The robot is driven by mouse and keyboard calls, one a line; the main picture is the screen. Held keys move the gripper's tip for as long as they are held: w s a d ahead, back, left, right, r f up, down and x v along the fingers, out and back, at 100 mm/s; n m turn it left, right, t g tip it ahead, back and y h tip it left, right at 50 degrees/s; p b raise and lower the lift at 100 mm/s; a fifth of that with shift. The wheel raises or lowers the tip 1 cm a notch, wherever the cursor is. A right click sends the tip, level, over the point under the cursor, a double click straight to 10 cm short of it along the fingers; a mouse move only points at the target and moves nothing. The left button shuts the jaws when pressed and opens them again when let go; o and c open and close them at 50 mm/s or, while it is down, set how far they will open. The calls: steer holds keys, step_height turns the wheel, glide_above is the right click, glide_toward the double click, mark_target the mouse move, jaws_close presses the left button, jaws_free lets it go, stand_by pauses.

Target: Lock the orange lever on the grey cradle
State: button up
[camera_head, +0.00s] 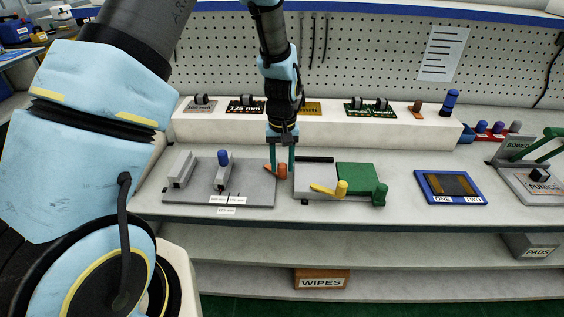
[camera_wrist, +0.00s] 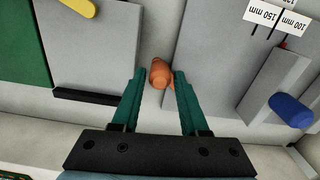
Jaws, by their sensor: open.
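The orange lever (camera_head: 270,169) is at the right edge of the grey cradle (camera_head: 245,194), with its knob toward my gripper. The cradle carries two grey raised blocks, one with a blue knob (camera_head: 223,157), and white size labels. My gripper (camera_head: 282,172) points down over the lever, its two green fingers open. In the wrist view the lever's orange knob (camera_wrist: 158,73) lies between the open fingertips, close to the right finger, and the rest of the lever is partly hidden by that finger. I cannot tell whether they touch.
Just right of the cradle stands a fixture with a yellow lever (camera_head: 325,190) and green plate (camera_head: 358,176). A blue-framed tray (camera_head: 450,187) is farther right. A white raised shelf (camera_head: 320,131) with small parts runs behind.

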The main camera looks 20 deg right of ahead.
steer(key=shift+f, duration=0.35)
steer(key=shift+c, duration=0.4)
jaws_close()
stand_by(0.9)
